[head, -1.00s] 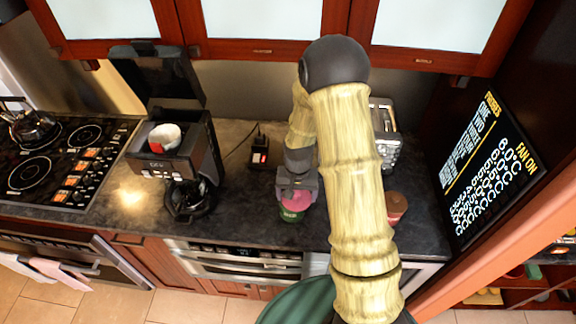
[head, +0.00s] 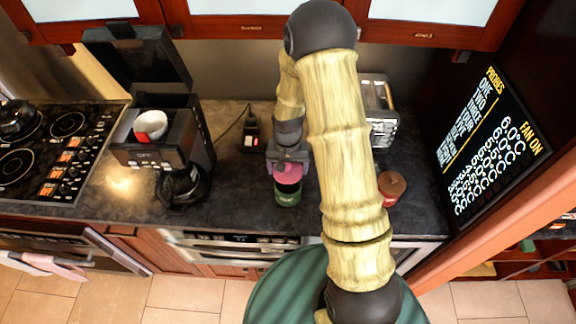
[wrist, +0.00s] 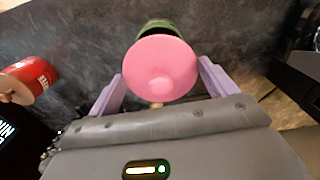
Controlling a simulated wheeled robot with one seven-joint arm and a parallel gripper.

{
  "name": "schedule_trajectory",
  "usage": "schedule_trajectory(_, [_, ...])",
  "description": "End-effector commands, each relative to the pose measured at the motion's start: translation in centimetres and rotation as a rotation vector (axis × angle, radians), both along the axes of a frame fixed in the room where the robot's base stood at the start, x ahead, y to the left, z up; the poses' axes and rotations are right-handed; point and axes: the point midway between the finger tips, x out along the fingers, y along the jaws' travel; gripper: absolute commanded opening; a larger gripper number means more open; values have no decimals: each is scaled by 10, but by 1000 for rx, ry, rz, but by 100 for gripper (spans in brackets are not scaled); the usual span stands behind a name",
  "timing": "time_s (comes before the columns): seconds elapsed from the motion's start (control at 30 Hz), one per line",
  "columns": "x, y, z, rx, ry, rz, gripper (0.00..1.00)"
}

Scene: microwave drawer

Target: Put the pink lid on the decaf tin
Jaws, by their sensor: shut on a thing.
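The decaf tin is a green tin (head: 288,194) standing on the dark counter, directly below my gripper in the head view. My gripper (head: 287,168) is shut on the pink lid (head: 288,175). In the wrist view, the lid (wrist: 160,70) is a round pink disc with a small knob, between the purple fingers (wrist: 160,88). The green tin (wrist: 160,27) shows past the lid's far edge, so the two look offset. The lid hides most of the tin's top, and I cannot tell whether they touch.
A red canister (head: 391,187) with a knobbed lid stands to the right on the counter. A toaster (head: 378,108) is behind it. A coffee machine (head: 160,140) with a cup stands left, beside a stovetop (head: 55,150). A small black device (head: 252,135) sits behind the tin.

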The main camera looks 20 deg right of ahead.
Motion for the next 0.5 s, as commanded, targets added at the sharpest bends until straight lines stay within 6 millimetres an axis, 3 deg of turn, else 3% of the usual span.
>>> schedule_trajectory(0.5, [0, -1, -44, 0, 1, -4, 60])
